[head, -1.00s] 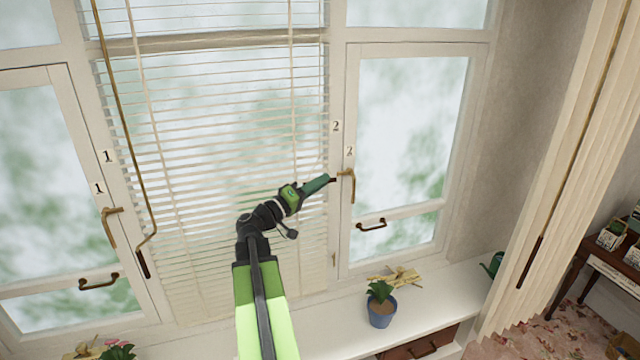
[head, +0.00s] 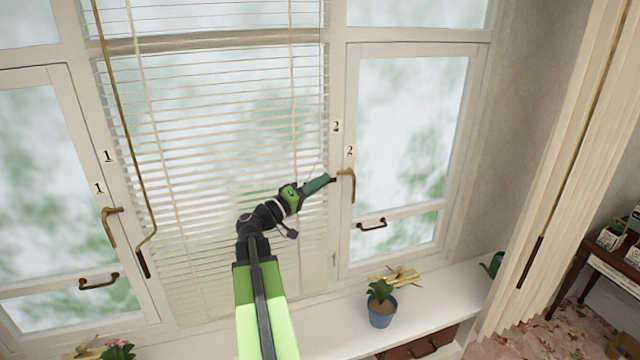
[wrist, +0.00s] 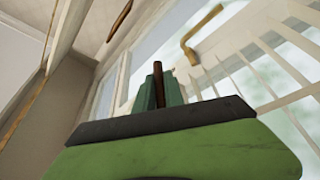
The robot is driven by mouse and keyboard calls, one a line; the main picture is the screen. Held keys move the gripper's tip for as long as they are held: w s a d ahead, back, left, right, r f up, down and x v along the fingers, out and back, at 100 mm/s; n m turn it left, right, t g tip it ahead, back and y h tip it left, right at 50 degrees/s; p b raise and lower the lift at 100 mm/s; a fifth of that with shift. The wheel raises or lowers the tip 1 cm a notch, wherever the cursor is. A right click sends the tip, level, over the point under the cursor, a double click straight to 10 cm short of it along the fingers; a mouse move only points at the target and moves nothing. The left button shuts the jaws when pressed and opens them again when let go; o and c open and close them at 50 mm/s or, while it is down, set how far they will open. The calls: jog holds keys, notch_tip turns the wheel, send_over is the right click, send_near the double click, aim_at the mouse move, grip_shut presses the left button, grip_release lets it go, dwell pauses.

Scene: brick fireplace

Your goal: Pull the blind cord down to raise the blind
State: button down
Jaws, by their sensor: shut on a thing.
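The white slatted blind (head: 215,130) hangs lowered over the middle window in the head view. My gripper (head: 322,182) is at the blind's lower right edge, beside the right window's brass handle (head: 347,185). In the wrist view, my gripper (wrist: 160,92) has its green fingers closed around a slim brown wooden piece (wrist: 158,78), which looks like the cord's end pull. A small dark tip of it shows past the fingers in the head view. The cord itself is too thin to trace clearly. The wrist view also shows the brass handle (wrist: 192,45) and blind slats (wrist: 275,65).
A brass crank rod (head: 128,150) hangs at the blind's left side. Below, a white sill (head: 440,300) holds a blue pot with a plant (head: 381,310) and a yellow bow (head: 400,276).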

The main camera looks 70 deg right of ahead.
notch_tip(320, 180, down, 38)
jog(key=b, duration=3.8)
jog(key=shift+f, duration=0.15)
jog(key=c, duration=1.4)
grip_release()
jog(key=shift+c, duration=0.2)
jog(key=b+v, duration=0.3)
jog(key=v, duration=1.4)
jog(key=shift+a+b, duration=0.2)
jog(key=shift+b, duration=0.1)
jog(key=shift+w, duration=0.1)
